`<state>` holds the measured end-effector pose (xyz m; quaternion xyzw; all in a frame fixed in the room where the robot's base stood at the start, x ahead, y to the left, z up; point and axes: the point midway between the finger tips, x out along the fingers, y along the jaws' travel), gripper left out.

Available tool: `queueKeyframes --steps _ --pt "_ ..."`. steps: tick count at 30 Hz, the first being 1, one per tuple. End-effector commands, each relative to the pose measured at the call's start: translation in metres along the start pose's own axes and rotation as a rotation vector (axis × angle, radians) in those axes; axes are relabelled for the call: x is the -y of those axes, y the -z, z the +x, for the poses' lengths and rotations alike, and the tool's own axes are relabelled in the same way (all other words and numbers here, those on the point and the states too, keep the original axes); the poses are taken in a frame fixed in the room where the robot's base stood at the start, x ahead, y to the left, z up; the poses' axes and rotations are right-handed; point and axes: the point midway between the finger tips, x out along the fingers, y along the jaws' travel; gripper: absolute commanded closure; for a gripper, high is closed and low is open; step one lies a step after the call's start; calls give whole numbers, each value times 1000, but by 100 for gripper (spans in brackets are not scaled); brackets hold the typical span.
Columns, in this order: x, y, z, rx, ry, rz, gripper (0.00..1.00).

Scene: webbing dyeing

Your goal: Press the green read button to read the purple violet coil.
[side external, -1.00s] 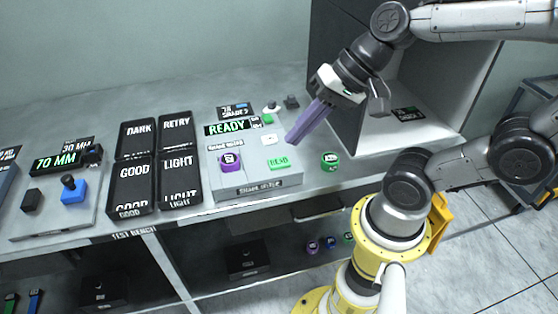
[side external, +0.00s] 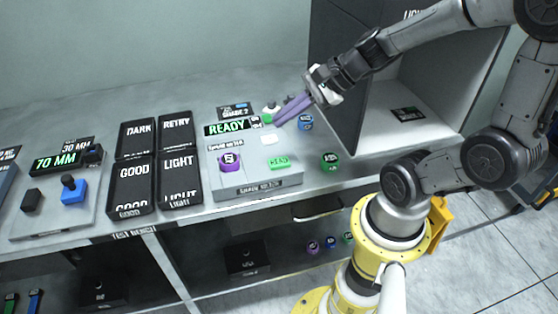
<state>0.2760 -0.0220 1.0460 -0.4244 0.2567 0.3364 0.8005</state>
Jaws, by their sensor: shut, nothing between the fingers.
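The purple violet coil (side external: 230,161) sits on the left part of the grey reader box (side external: 258,190). The green read button (side external: 280,162) is on the same box, to the right of the coil, near its front edge. The box's display (side external: 227,128) reads READY in green. My gripper (side external: 276,121) has purple fingers that are shut and empty. The fingertips are over the back right of the box, beside a small green part (side external: 267,118), and clear of the read button. I cannot tell whether they touch anything there.
A green coil (side external: 330,161) stands right of the box and a blue coil (side external: 306,122) stands behind it. Black trays (side external: 136,170) marked DARK, RETRY, GOOD and LIGHT lie to the left. A tall dark panel (side external: 337,75) stands at the back right.

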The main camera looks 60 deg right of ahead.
Motion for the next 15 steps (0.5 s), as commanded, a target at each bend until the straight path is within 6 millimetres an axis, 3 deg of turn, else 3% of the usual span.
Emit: queueKeyframes --steps 7,15 --pt "-6 6 8 1 -2 1 100" --pt "-25 23 33 1 -5 1 100"
